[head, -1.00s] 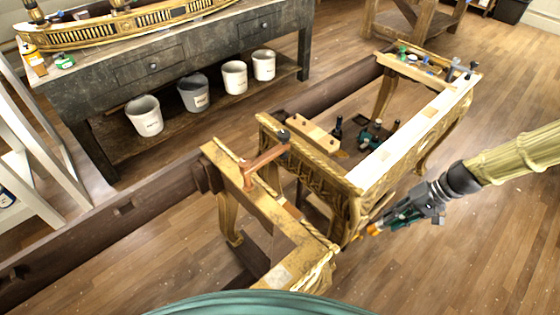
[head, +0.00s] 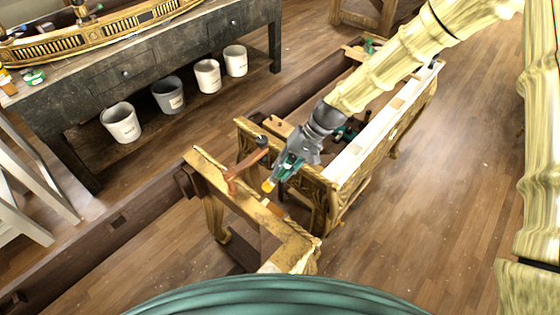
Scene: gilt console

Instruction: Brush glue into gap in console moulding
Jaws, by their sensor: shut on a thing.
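The gilt console (head: 333,203) lies on dark beams in the middle of the head view, with carved gold moulding and a pale bare wood strip (head: 375,140) along its top. My gripper (head: 280,175) is over the near end of the console, pointing down and left. It is shut on a small tool with a yellow-orange tip (head: 268,186), which looks like the glue brush. The tip is close to the gilt near rail (head: 232,190); I cannot tell whether it touches. The gap in the moulding cannot be made out, and my arm hides part of the console's middle.
A reddish-brown clamp (head: 238,170) stands on the near end, just left of my gripper. A dark workbench (head: 100,92) at upper left has several white and grey buckets (head: 121,122) on its lower shelf. Wooden floor (head: 455,190) is open to the right.

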